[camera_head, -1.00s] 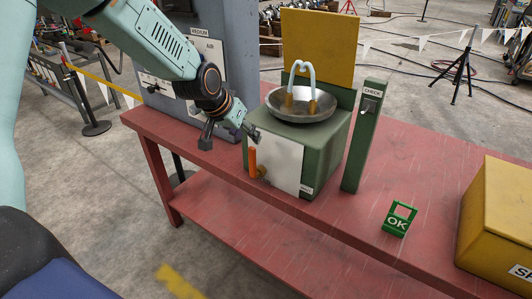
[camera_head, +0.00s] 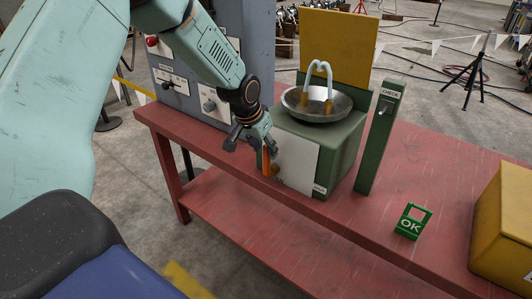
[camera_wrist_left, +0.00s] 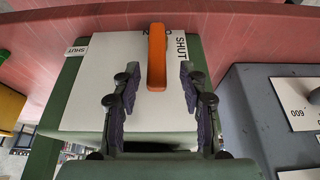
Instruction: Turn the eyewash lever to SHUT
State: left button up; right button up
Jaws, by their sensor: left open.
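The eyewash station is a green box (camera_head: 346,164) with a steel bowl (camera_head: 317,104) and a white front panel (camera_head: 298,165). Its orange lever (camera_head: 266,162) is on the panel's left side, partly covered by my gripper in the head view. In the left wrist view the lever (camera_wrist_left: 157,58) crosses a mostly hidden label, with a SHUT label (camera_wrist_left: 181,47) just to its right. My left gripper (camera_head: 252,144) is open at the lever. In the wrist view its fingers (camera_wrist_left: 158,78) stand on either side of the lever, with gaps visible. My right gripper is not in view.
A grey cabinet (camera_head: 183,72) with knobs stands close left of the eyewash. A green CHECK post (camera_head: 379,140) stands to its right.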

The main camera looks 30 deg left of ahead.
pick_arm(q)
jog(key=shift+w+d+f, duration=0.25)
jog(key=shift+w+f, duration=0.1)
jog(key=shift+f, duration=0.15)
jog(key=shift+w+d+f, duration=0.2)
jog(key=shift+w+f, duration=0.1)
jog(key=shift+f, duration=0.2)
jog(key=shift+s+a+r, duration=0.15)
jog(key=shift+s+a, duration=0.3)
jog(key=shift+w+d, duration=0.4)
jog(key=shift+w, duration=0.05)
jog(key=c, duration=0.4)
jog(key=shift+s+a, duration=0.15)
jog(key=shift+s, duration=0.05)
grip_shut()
